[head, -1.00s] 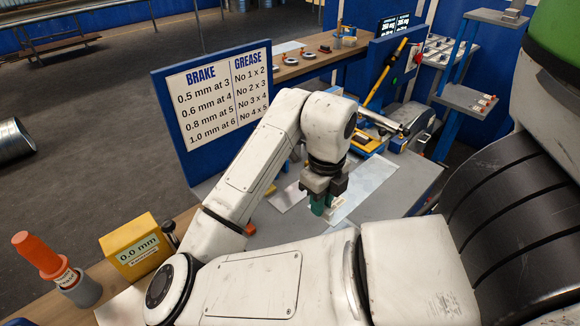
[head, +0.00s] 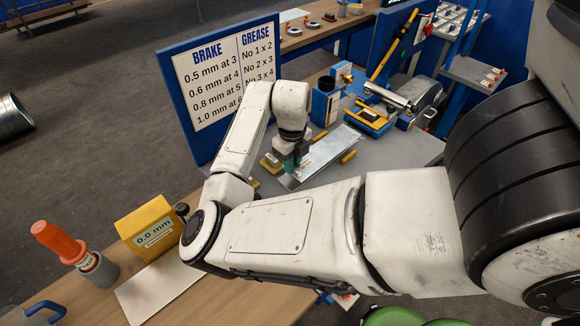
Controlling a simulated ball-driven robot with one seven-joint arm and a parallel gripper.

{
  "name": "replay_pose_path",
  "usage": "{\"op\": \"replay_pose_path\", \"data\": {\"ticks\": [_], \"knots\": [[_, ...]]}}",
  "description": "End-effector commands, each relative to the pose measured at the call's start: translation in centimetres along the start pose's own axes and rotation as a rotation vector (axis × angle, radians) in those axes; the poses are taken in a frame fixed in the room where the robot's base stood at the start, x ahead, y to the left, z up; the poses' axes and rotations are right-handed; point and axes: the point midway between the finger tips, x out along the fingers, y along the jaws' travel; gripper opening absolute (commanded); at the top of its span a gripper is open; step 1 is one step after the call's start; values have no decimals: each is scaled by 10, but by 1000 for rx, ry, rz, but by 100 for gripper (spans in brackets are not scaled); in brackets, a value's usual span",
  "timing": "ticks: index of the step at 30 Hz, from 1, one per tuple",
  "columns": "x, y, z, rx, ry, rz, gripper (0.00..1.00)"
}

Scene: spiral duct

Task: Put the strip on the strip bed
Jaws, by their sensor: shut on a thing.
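A long, shiny metal strip (head: 332,147) slants across the grey bench top, with its near end under my gripper. My gripper (head: 291,166) has green fingers and is shut on the strip at that near end, partly hidden by my own arm. Yellow blocks stand beside the strip, one on its right (head: 348,156) and one on its left (head: 270,160); they seem to edge the strip bed. The bed's surface is mostly hidden. I cannot tell whether the strip touches it or hangs just above it.
A blue-framed BRAKE and GREASE board (head: 222,80) stands close left of my arm. Behind the strip are a blue holder with a dark cup (head: 325,103) and a blue-yellow device (head: 372,117). A yellow gauge box (head: 150,232) and orange-topped tool (head: 60,243) stand on the wooden bench.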

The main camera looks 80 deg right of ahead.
Motion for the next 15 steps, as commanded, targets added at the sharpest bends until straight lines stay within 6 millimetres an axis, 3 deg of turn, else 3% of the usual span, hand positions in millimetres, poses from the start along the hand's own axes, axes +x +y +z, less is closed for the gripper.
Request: {"op": "replay_pose_path", "data": {"ticks": [8, 15], "knots": [[17, -4, 14, -1, 1, 1, 0], [44, -3, 13, 0, 0, 0, 0]]}}
